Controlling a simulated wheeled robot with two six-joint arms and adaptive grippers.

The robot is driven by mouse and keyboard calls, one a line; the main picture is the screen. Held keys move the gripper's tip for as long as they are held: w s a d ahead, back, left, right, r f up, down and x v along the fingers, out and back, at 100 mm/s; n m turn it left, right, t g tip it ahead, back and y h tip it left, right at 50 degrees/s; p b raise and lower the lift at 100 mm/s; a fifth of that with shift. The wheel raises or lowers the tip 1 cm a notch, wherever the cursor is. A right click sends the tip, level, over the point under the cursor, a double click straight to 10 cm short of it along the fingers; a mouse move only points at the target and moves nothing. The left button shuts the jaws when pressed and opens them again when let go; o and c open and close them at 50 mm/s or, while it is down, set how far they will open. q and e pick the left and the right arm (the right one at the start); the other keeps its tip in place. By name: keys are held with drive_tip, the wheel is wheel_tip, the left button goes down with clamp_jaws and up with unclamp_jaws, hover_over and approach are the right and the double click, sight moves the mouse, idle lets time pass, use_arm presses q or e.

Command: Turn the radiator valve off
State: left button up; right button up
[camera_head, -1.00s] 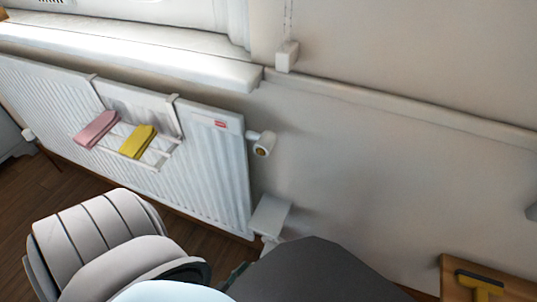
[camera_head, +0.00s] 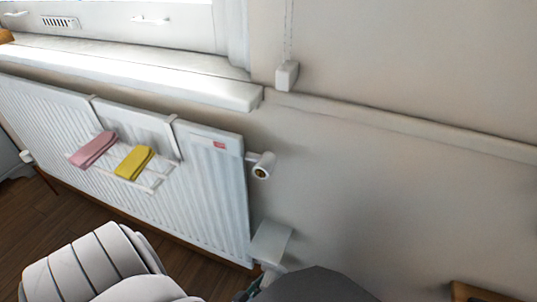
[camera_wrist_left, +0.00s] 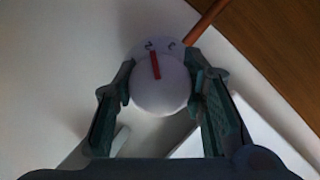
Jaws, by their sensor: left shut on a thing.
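In the left wrist view a round white valve knob (camera_wrist_left: 165,98) with a red pointer line and dark marks on its collar sits between the two fingers of my left gripper (camera_wrist_left: 158,75). The gripper is shut on it, with a finger on each side. In the head view the white radiator (camera_head: 212,195) stands under the window sill. The gripped knob cannot be made out there; only a small green part of my left gripper (camera_head: 250,288) shows at the bottom edge, below the radiator's right end. My right gripper is not in view.
A pink cloth (camera_head: 94,149) and a yellow cloth (camera_head: 134,162) hang on a rack.

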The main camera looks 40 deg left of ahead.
use_arm(q)
drive_tip(key=shift+f, duration=0.1)
drive_tip(key=shift+n, duration=0.5)
drive_tip(key=o, duration=1.2)
drive_tip(key=shift+c, duration=0.2)
